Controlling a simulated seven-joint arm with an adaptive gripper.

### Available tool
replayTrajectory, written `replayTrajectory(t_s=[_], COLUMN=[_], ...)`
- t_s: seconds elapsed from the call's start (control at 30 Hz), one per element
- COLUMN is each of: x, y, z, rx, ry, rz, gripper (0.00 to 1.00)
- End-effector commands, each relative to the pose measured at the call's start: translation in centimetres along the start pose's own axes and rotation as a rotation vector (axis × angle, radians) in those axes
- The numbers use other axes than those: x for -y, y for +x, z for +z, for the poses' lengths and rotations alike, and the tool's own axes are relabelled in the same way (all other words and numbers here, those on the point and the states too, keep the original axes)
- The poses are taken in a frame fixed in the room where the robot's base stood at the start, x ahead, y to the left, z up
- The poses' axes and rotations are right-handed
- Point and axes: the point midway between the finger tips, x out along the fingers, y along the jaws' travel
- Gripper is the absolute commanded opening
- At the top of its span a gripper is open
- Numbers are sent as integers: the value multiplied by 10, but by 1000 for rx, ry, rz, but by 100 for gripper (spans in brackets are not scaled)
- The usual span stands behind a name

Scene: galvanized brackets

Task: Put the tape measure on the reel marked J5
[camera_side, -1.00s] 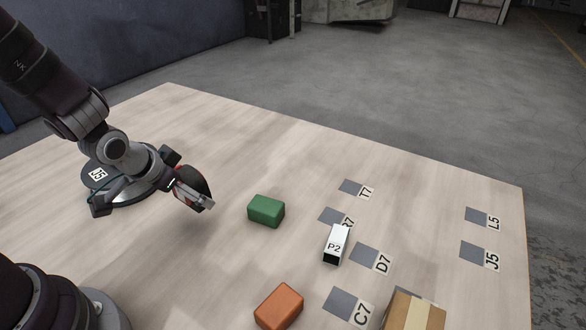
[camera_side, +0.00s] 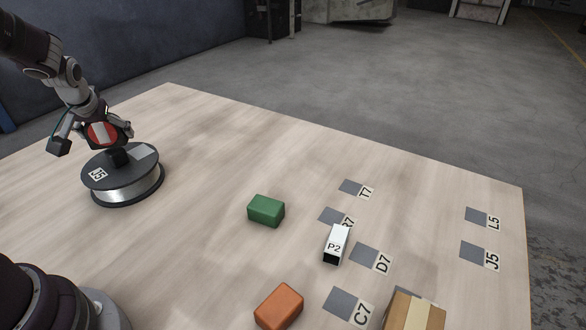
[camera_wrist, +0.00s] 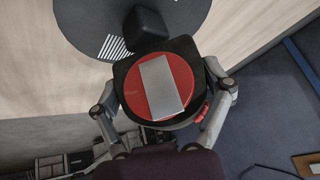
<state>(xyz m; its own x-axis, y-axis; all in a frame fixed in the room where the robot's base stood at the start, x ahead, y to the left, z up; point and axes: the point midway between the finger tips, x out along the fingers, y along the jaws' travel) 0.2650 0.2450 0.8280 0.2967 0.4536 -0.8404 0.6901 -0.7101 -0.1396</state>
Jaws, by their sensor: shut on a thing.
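The tape measure (camera_side: 101,134) is black with a round red face and a pale strip across it. My gripper (camera_side: 104,130) is shut on it and holds it above the far part of the reel. In the wrist view the tape measure (camera_wrist: 160,88) sits between my two fingers (camera_wrist: 162,100). The reel (camera_side: 124,180) is a dark-topped drum with silvery sides, a black hub in its middle and a label reading J5. In the wrist view part of the reel's dark top (camera_wrist: 85,25) shows behind the tape measure. I cannot tell whether the tape measure touches the reel.
A green block (camera_side: 266,210), an orange block (camera_side: 279,306), a white box marked P2 (camera_side: 336,244) and a cardboard box (camera_side: 414,312) stand on the table. Several grey squares with labels lie flat, one (camera_side: 473,250) also marked J5. The table's middle left is clear.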

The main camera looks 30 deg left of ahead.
Motion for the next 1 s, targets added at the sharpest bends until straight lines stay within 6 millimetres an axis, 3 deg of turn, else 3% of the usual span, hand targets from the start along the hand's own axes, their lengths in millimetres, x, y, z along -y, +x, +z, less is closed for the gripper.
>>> replayTrajectory(t_s=[0.37,0.4,0.57,0.87,1.0], x=[-2,-2,-2,-2,-2], y=[10,10,10,10,-1], z=[6,7,7,6,4], rx=[-1,0,-1,-1,-5], ry=[0,1,1,1,1], rz=[1,1,1,1,2], gripper=[39,81,100,100,100])
